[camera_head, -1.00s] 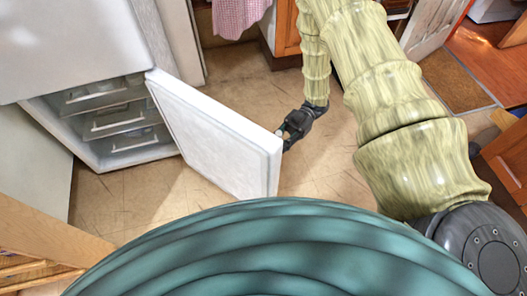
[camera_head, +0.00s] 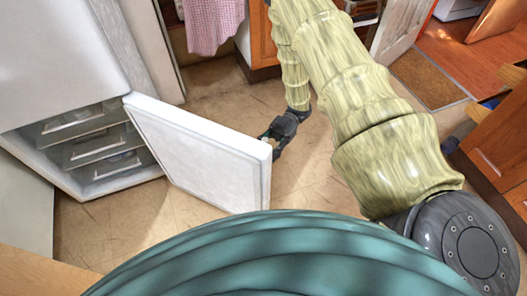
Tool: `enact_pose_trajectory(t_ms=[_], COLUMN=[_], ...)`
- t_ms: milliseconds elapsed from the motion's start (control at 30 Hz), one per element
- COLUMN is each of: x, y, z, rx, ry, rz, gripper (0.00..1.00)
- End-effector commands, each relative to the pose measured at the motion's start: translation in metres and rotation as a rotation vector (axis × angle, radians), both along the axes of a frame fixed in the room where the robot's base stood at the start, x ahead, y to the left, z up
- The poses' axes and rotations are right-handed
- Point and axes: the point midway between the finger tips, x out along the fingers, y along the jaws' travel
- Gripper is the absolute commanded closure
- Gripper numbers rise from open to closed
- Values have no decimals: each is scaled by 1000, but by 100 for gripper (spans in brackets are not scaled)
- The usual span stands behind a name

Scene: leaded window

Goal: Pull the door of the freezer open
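The freezer (camera_head: 52,168) is the lower part of a white appliance at the left. Its white door (camera_head: 195,155) stands well open, swung out from its hinge side toward the middle of the view, and the drawers inside show. My gripper (camera_head: 270,145) is at the free edge of the door, near its upper corner. Its dark fingers lie close against that edge, partly hidden by the door. I cannot tell whether they are closed on it, and the door's handle is not visible.
The white upper door (camera_head: 60,55) of the appliance is shut. Tan floor (camera_head: 310,185) is clear right of the freezer door. A pink checked cloth (camera_head: 212,22) hangs at the back. Wooden cabinets (camera_head: 500,145) stand at the right, near my arm, and a brown mat (camera_head: 428,78) lies behind.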

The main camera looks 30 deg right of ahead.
Motion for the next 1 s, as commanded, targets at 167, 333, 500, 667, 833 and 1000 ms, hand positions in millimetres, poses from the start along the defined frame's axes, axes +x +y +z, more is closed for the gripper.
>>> enact_pose_trajectory(t_ms=[167, 333, 500, 667, 833, 1000], x=[1, 8, 22, 36, 48, 55], y=[-2, -16, -42, -69, -90, -103], z=[0, -1, -1, -1, -1, -1], rx=[0, -2, -1, -1, -1, -1], ry=[1, -1, 0, -2, 0, 0], rz=[0, 0, 0, -1, 0, 0], gripper=[59, 59, 59, 59, 59, 59])
